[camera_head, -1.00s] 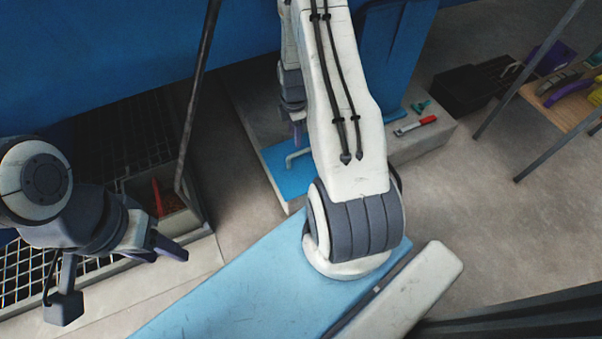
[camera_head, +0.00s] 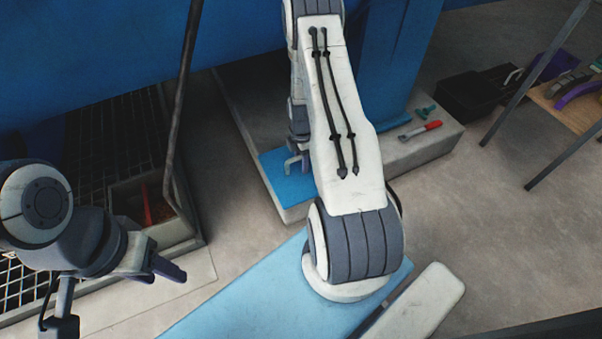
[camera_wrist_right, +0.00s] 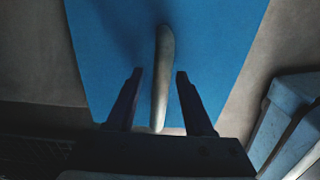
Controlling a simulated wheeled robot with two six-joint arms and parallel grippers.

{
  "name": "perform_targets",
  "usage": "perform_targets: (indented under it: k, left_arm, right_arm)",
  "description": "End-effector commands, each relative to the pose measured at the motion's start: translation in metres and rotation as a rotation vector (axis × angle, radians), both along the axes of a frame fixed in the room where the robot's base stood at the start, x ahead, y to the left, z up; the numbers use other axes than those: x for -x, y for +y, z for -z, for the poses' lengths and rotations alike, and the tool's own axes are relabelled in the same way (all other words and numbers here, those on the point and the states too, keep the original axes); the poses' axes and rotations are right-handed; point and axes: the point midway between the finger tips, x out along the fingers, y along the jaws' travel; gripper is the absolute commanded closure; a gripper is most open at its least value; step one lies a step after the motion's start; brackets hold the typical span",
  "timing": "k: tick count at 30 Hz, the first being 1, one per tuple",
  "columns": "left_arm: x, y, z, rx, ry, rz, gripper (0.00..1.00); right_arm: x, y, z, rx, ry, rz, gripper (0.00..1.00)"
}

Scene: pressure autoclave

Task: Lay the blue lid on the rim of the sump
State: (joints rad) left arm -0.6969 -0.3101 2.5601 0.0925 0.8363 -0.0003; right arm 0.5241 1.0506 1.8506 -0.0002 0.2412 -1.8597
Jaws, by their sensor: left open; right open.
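The blue lid (camera_head: 288,188) lies flat on the grey concrete block, partly hidden by my right arm. Its pale bar handle (camera_wrist_right: 163,75) stands up between the fingers of my right gripper (camera_wrist_right: 158,74). That gripper is open, with a gap on both sides of the handle. In the head view my right gripper (camera_head: 298,160) is over the lid and partly hidden. The sump (camera_head: 175,233) is a square grey-rimmed opening beside the floor grating at left, with something red inside. My left gripper (camera_head: 165,270) is open and empty, in front of the sump.
A dark bar (camera_head: 182,95) slants up behind the sump. A red-handled tool (camera_head: 420,130) and a small green part (camera_head: 426,112) lie on the block's right end. A black toolbox (camera_head: 475,93) and a wooden-topped table (camera_head: 570,115) stand at right. Floor between sump and block is clear.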

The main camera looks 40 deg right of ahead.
Motion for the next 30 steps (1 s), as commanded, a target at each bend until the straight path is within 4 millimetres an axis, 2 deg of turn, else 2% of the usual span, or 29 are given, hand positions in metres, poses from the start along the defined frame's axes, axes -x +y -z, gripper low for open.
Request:
perform_targets:
  k: [1, 8, 9, 12, 30]
  left_arm:
    - [0.0000, 0.0001, 0.0064, 0.000, 0.000, 0.000, 0.50]
    - [0.0000, 0.0000, 0.0042, 0.000, 0.000, 0.000, 0.50]
    - [0.0000, 0.0000, 0.0042, 0.000, 0.000, 0.000, 0.50]
    - [0.0000, 0.0000, 0.0042, 0.000, 0.000, 0.000, 0.50]
    - [0.0000, 0.0000, 0.0042, 0.000, 0.000, 0.000, 0.50]
  right_arm:
    - [-0.0002, -0.0001, 0.0080, 0.000, -0.001, 0.000, 0.48]
    - [-0.0001, -0.0003, 0.0065, 0.000, -0.001, 0.001, 0.48]
    - [-0.0001, -0.0003, 0.0065, 0.000, -0.001, 0.001, 0.63]
    - [-0.0001, -0.0003, 0.0064, 0.000, -0.001, 0.001, 1.00]
    - [-0.0003, -0.0004, 0.0064, 0.000, -0.002, 0.001, 1.00]
